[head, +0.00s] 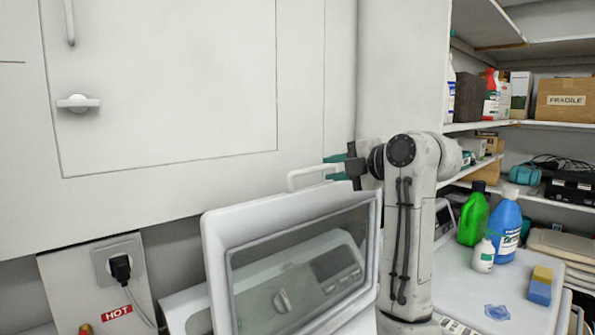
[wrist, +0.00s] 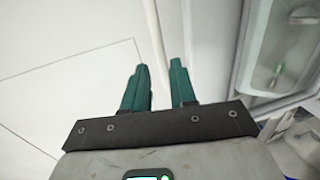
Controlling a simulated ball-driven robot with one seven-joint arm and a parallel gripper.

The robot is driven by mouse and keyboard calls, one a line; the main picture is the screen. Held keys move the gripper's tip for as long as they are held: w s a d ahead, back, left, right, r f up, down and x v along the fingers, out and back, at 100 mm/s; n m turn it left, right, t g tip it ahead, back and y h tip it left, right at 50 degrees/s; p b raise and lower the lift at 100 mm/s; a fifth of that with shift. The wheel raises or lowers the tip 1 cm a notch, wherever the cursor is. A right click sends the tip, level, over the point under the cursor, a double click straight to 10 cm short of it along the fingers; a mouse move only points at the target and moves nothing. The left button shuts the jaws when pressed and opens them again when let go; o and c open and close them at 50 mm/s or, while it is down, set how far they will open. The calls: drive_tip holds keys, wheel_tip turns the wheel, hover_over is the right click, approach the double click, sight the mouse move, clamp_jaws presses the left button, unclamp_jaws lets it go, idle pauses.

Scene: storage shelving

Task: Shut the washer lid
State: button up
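The washer lid (head: 215,255) stands raised, with a white frame, a see-through window and a white bar handle (head: 305,174) on its top edge. My gripper (head: 334,168) is at the right end of this handle; its green fingers point left. In the wrist view, the green fingers of my gripper (wrist: 158,70) are apart, and a thin pale bar or edge shows between and beyond them. I cannot tell whether they touch the handle. The lid (wrist: 225,45) fills the right of the wrist view. The washer's control panel shows through the window.
A white cabinet (head: 170,95) is on the wall behind. A plug socket (head: 118,258) is at lower left. At right, a white top (head: 465,285) holds a green bottle (head: 473,215), a blue bottle (head: 505,225), a small white bottle (head: 483,256) and a sponge (head: 540,285). Loaded shelves stand behind.

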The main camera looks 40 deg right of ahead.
sight(314, 170)
drive_tip(key=p+x, duration=0.3)
drive_tip(key=x, duration=0.6)
drive_tip(key=shift+w+f, duration=0.1)
drive_tip(key=shift+w, duration=0.2)
drive_tip(key=shift+c, duration=0.3)
clamp_jaws()
